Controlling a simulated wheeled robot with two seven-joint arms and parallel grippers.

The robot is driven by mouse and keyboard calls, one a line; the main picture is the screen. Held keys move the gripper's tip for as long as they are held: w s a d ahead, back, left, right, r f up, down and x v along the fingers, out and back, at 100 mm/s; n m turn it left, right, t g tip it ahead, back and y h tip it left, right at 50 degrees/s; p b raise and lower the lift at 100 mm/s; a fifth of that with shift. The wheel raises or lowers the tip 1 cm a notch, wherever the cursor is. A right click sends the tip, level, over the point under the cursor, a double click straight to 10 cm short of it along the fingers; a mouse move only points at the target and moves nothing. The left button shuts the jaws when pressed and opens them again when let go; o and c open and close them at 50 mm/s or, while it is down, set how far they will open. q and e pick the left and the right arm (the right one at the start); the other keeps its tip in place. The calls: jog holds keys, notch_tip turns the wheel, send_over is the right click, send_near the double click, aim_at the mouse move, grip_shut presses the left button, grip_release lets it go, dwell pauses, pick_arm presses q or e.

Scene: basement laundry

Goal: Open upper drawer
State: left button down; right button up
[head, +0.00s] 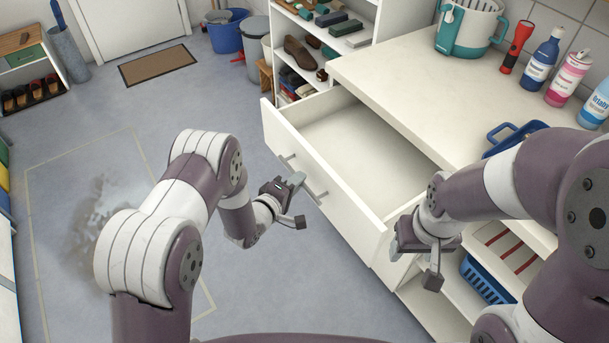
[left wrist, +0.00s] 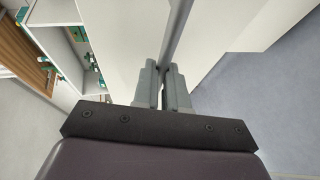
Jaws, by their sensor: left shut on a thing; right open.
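The upper drawer (head: 318,185) is white and stands pulled well out from under the white counter; its inside is empty. A grey bar handle (head: 317,196) runs across its front. My left gripper (head: 297,182) is at the drawer front, shut on the handle. In the left wrist view, the handle (left wrist: 178,35) passes between the two grey fingers of my left gripper (left wrist: 163,85). My right gripper (head: 432,262) is open and empty, near the right end of the drawer front. I cannot tell whether it touches the drawer.
The counter (head: 400,70) holds a teal-and-white basket (head: 470,25), a red torch (head: 516,46) and several bottles. A shelf with shoes (head: 300,52) stands behind the drawer. A blue basket (head: 485,280) sits on a lower shelf. The floor (head: 260,300) left of the drawer is clear.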

pick_arm(q)
jog(key=s+a, duration=0.2)
jog(key=shift+a, duration=0.4)
jog(key=c, duration=1.2)
grip_release()
jog(key=p+v, duration=0.1)
jog(key=v, duration=1.1)
jog(key=shift+s+a, duration=0.1)
jog(key=shift+s, duration=0.2)
